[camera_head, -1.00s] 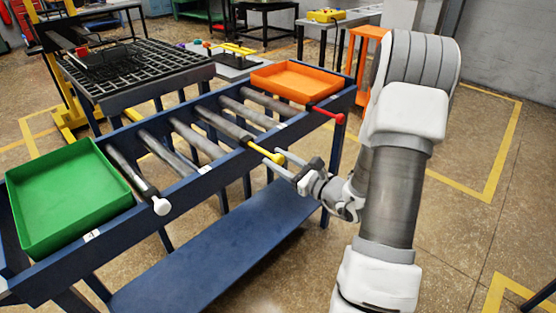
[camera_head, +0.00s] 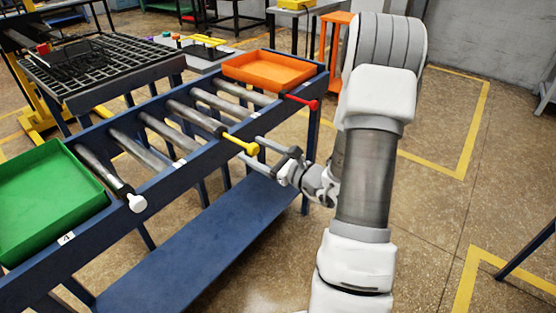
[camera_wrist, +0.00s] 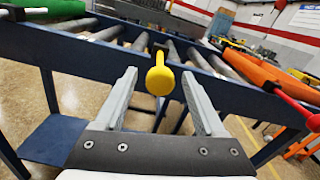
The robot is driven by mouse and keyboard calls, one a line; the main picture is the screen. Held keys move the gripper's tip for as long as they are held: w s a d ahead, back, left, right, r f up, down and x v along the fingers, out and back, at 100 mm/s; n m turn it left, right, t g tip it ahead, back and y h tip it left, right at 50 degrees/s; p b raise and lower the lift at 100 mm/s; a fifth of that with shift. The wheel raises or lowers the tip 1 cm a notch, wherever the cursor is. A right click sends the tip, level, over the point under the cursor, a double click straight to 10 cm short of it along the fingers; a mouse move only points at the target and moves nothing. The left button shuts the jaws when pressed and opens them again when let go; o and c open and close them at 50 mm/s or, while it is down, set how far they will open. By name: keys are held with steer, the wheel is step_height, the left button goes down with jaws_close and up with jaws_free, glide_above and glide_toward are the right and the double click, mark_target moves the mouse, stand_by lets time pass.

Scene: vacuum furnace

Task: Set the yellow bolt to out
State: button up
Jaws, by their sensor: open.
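The yellow bolt (camera_head: 241,144) sticks out from the front rail of the blue roller stand, with its round knob end facing my gripper. In the wrist view its yellow knob (camera_wrist: 160,80) shows between and beyond my two fingers. My gripper (camera_head: 262,153) is open, with its fingers pointing at the stand, close to the knob. In the wrist view my gripper (camera_wrist: 162,98) has its fingers spread on either side of the knob, with gaps on both sides. I cannot tell exactly how far the fingertips are from the knob in depth.
A white-ended bolt (camera_head: 136,202) and a red-ended bolt (camera_head: 302,101) stick out from the same blue rail (camera_head: 185,168). A green tray (camera_head: 45,200) and an orange tray (camera_head: 270,70) sit on the stand. Open floor lies to the right.

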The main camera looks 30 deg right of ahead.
steer(key=v, duration=1.6)
steer(key=shift+s+p, duration=0.4)
steer(key=shift+p, duration=0.05)
steer(key=shift+r, duration=0.15)
